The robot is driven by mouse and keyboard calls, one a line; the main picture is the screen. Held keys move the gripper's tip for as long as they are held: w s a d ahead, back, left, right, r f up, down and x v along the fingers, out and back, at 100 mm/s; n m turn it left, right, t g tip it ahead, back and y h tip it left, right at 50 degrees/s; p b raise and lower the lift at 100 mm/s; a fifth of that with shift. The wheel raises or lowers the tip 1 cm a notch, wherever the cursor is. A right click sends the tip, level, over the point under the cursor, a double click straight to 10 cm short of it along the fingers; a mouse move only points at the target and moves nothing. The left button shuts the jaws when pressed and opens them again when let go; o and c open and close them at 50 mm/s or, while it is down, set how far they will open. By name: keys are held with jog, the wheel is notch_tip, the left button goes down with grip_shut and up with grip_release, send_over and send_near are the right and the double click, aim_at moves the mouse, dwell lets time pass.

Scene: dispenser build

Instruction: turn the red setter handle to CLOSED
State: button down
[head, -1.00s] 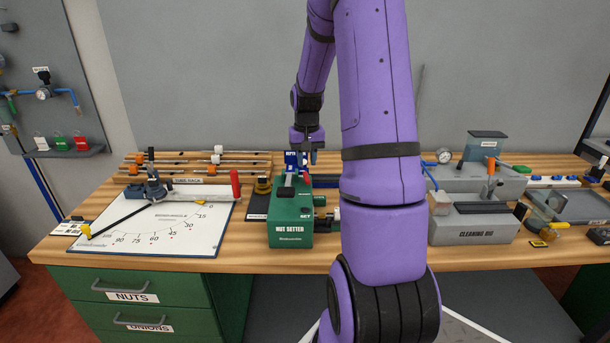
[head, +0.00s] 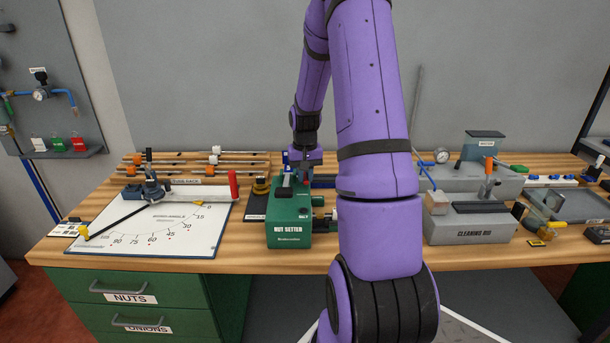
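The green nut setter box (head: 289,226) stands on the bench, with a dark block (head: 285,193) on its top. A small bit of red (head: 306,182) shows at the top right of the box, which looks like the setter handle; most of it is hidden. My gripper (head: 304,172) is just above and behind the box, pointing down, close to that red part. I cannot tell whether it touches it, or whether its fingers are open or shut. A small blue part (head: 285,158) shows beside the gripper. The handle's position against any CLOSED mark cannot be read.
Left of the box is a white bending board (head: 150,225) with a red-gripped lever (head: 233,185). A black and yellow fitting (head: 260,187) stands between them. Right, past my arm, is a grey cleaning rig (head: 470,228). A tube rack (head: 200,160) lies behind.

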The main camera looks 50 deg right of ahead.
jog(key=shift+w+a+m, duration=0.15)
jog(key=shift+a+m, duration=0.05)
jog(key=shift+m, duration=0.9)
jog(key=c, duration=1.4)
grip_release()
jog(key=shift+o, duration=0.2)
